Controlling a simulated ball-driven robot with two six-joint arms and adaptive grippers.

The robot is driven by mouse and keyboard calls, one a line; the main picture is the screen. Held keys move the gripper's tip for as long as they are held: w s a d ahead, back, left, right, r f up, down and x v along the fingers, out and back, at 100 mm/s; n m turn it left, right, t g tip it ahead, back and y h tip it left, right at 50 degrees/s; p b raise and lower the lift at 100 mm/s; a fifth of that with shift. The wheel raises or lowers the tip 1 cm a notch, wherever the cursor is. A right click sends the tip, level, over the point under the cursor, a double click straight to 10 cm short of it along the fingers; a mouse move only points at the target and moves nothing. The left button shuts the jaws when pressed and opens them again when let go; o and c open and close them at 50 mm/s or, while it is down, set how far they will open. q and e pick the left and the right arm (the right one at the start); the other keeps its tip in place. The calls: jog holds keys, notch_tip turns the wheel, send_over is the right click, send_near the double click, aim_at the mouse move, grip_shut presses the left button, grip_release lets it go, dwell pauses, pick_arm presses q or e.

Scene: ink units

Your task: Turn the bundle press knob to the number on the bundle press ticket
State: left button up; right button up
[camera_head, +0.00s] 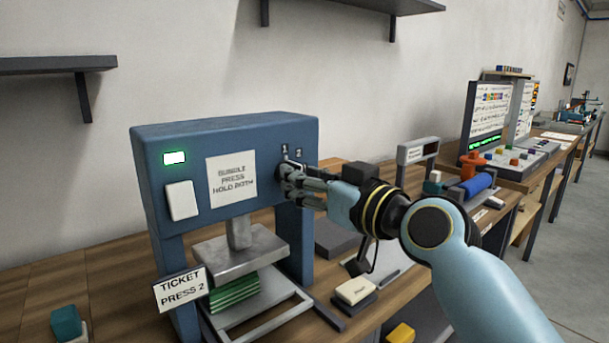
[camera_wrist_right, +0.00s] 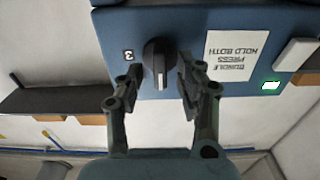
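The blue bundle press (camera_head: 225,128) stands on the bench. Its ticket (camera_head: 180,290) at the lower left reads "TICKET PRESS 2". The numerals 1 and 2 show above my right gripper (camera_head: 290,174), which hides most of the knob in the head view. In the right wrist view, the dark knob (camera_wrist_right: 158,62) sits between the two fingers of my right gripper (camera_wrist_right: 157,82). The fingers are apart, with gaps beside the knob. A pale line on the knob runs toward the picture's bottom; a 3 is at its left. I cannot tell which number it marks. My left gripper is out of view.
The press has a white pad (camera_head: 182,201), a lit green lamp (camera_head: 174,158) and a sign (camera_head: 231,180) reading "Bundle press hold both". A green stack (camera_head: 235,291) lies under its plate. Small blocks and a blue roller (camera_head: 478,185) are on the bench right of it.

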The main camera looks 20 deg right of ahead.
jog(key=shift+w+a, duration=0.1)
jog(key=shift+w, duration=0.05)
jog(key=shift+c, duration=0.3)
grip_shut()
jog(key=shift+m, duration=0.4)
jog(key=shift+m+p, duration=1.95)
jog(key=shift+m, duration=2.05)
